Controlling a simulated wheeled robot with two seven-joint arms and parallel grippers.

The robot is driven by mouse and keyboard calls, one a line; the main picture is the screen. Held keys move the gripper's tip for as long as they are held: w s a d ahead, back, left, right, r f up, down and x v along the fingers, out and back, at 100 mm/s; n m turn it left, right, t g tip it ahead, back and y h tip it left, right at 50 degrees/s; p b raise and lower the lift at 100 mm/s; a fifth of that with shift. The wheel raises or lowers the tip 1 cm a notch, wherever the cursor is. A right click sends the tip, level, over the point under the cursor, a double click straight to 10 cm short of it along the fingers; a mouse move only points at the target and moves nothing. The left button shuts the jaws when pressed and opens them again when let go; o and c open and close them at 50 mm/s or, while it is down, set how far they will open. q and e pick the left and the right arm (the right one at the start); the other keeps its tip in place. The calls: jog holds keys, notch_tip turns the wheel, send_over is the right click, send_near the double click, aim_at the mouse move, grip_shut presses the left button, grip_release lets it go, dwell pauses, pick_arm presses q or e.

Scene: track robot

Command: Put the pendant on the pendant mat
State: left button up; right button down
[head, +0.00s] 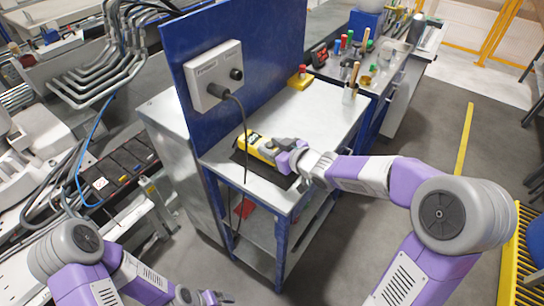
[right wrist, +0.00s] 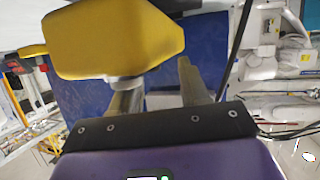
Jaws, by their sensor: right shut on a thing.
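The pendant (head: 257,146) is a yellow teach pendant on the metal bench, at or just above the dark pendant mat (head: 264,171); I cannot tell whether it touches. Its cable runs up to a grey box. My right gripper (head: 280,153) is shut on the pendant, at its right end in the head view. In the right wrist view the yellow pendant (right wrist: 115,38) shows large beyond the fingers. The mat is partly covered by the pendant and gripper. My left gripper (head: 205,298) is low at the bottom edge, away from the bench; its jaws are too small to read.
A blue panel with the grey box (head: 213,75) stands behind the bench's left side. A yellow device with a red button (head: 300,78) sits at the bench's back. A second bench with tools (head: 368,68) is beyond. Free bench top (head: 310,120) lies between.

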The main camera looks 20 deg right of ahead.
jog(key=shift+f+b, duration=0.35)
jog(key=shift+f, duration=0.65)
jog(key=shift+f, duration=0.2)
jog(key=c, duration=0.5)
grip_release()
jog(key=shift+f, duration=0.1)
jog(key=shift+c, duration=0.2)
